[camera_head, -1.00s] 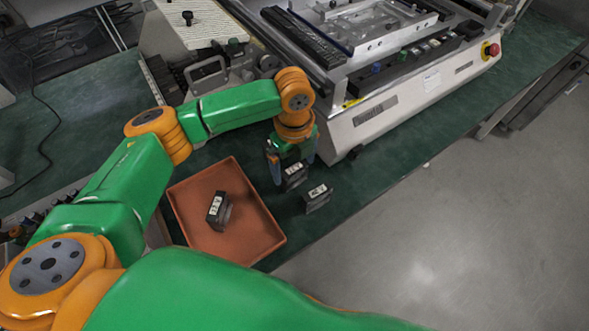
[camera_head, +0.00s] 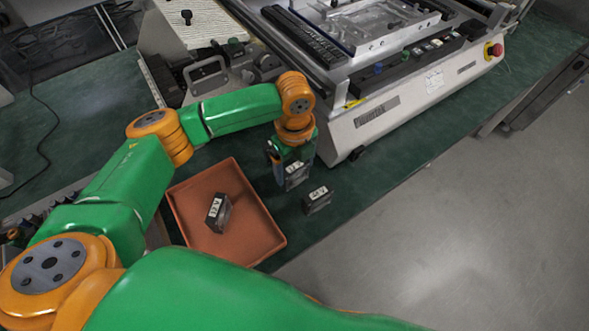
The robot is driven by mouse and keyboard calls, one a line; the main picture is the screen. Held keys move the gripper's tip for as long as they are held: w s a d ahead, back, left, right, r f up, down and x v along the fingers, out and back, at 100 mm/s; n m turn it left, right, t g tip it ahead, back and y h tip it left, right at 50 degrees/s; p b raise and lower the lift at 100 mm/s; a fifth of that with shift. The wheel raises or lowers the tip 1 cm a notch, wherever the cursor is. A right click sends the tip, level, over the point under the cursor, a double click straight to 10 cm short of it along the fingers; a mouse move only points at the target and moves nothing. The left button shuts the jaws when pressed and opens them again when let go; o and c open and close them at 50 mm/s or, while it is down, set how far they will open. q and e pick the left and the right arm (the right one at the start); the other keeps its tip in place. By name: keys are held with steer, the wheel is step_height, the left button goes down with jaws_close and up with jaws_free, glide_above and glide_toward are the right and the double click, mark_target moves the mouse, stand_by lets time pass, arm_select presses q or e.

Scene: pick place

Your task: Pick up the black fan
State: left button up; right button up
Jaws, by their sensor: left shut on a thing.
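One black fan (camera_head: 296,184) with a white label is between the fingers of my left gripper (camera_head: 291,176), at the table beside the tray's right edge. The left gripper is shut on it, and its fingers partly hide it. I cannot tell whether this fan touches the table. A second black fan (camera_head: 317,201) stands on the green table just right of the gripper, apart from it. A third black fan (camera_head: 218,213) sits tilted in the orange-brown tray (camera_head: 262,243). My right gripper is not in view.
A large grey machine (camera_head: 380,115) with a red knob (camera_head: 494,51) stands behind and to the right of the gripper. More equipment (camera_head: 205,70) stands at the back left. The green table (camera_head: 335,222) is bare near its front edge, with floor beyond.

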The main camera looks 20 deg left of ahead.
arm_select(q)
steer(key=s+d+r+p, duration=0.3)
steer(key=s+d+r, duration=0.1)
steer(key=r, duration=0.4)
steer(key=s+d+r+p, duration=0.2)
steer(key=s+d+r, duration=0.2)
steer(key=s+r, duration=0.3)
steer(key=shift+d+r+p, duration=0.25)
steer(key=shift+r+p, duration=0.15)
steer(key=shift+r, duration=0.15)
